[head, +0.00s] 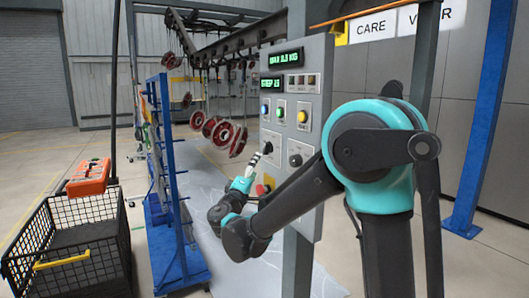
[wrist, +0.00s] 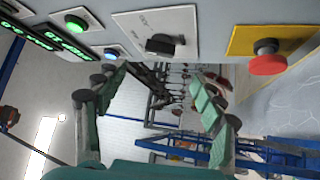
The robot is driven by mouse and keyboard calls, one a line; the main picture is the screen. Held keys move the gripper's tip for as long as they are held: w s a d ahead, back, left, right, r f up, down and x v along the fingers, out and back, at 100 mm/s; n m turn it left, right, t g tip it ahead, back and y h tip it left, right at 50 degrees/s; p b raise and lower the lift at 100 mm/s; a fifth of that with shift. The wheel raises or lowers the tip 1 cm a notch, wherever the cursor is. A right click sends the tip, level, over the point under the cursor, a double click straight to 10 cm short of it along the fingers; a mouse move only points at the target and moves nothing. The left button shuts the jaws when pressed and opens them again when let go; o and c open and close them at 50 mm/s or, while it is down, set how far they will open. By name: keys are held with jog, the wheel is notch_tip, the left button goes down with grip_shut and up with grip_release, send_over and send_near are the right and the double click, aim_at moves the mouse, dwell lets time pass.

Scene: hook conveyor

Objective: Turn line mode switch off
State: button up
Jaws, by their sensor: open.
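A grey control panel (head: 312,85) stands upright in the middle of the head view. It has two black rotary switches on light plates, one at left (head: 267,147) and one at right (head: 295,160); I cannot read their labels. The wrist view shows one black switch knob (wrist: 165,45) on a pale plate at the top, its lettering too blurred to read. My gripper (head: 253,162) is beside the panel's lower left part, near the left switch. In the wrist view my gripper (wrist: 155,80) has its fingers wide apart, with nothing between them and the knob beyond the tips.
A red mushroom button (wrist: 267,62) on a yellow plate sits close to the switch. Lit green (wrist: 76,22) and blue (wrist: 111,53) buttons are on the panel. A blue rack (head: 170,180), a black wire basket (head: 70,245) and hanging red reels (head: 225,135) are at left.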

aim_at(265, 150)
jog(key=x, duration=1.1)
jog(key=shift+w, duration=0.2)
jog(key=shift+d, duration=0.1)
jog(key=c, duration=1.2)
